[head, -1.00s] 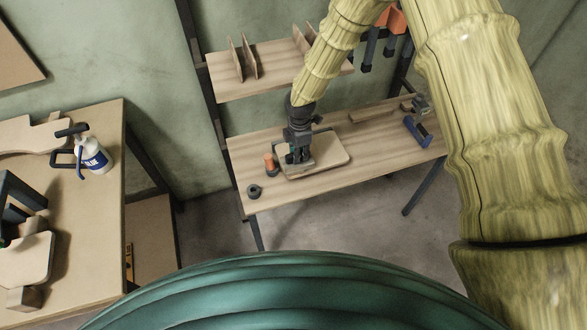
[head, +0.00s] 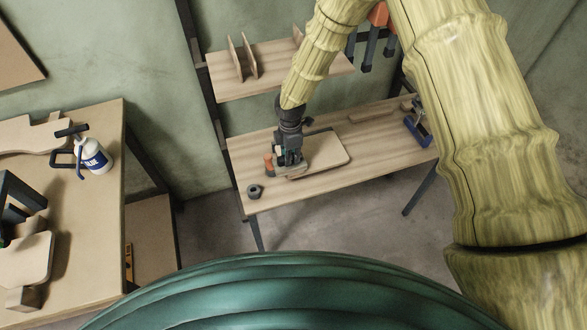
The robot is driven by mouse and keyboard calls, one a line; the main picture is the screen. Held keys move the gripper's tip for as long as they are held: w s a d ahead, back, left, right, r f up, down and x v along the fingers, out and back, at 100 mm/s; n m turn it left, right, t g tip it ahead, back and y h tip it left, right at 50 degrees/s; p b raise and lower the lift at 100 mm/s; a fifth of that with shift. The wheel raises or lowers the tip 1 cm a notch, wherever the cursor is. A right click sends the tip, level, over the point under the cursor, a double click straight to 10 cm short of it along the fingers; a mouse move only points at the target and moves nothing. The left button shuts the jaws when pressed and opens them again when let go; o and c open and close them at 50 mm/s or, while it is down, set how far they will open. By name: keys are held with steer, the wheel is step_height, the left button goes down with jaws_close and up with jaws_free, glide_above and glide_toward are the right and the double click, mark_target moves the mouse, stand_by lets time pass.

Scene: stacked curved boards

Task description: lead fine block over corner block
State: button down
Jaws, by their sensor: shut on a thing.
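My gripper (head: 289,164) is shut at the left end of a pale rounded board (head: 328,154) on the wooden workbench. At its fingertips is a small greyish block (head: 296,172), mostly hidden by the fingers; I take it as the fine block, but its markings are too small to read. The block is low at the board; I cannot tell whether it touches the surface. I cannot make out for sure which piece is the corner block.
An orange upright thing (head: 268,161) stands close left of my gripper, and a dark roll (head: 254,191) lies at the bench's front left. A blue clamp (head: 417,131) is at the right end. A shelf (head: 270,72) with upright boards hangs above.

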steer(key=shift+a, duration=0.15)
steer(key=shift+w+a, duration=0.1)
steer(key=shift+w, duration=0.4)
steer(key=shift+r, duration=0.1)
steer(key=shift+w+r, duration=0.1)
steer(key=shift+r, duration=0.05)
steer(key=shift+r, duration=0.3)
steer(key=shift+w+r+p, duration=0.1)
steer(key=shift+r+p, duration=0.35)
steer(key=shift+r, duration=0.05)
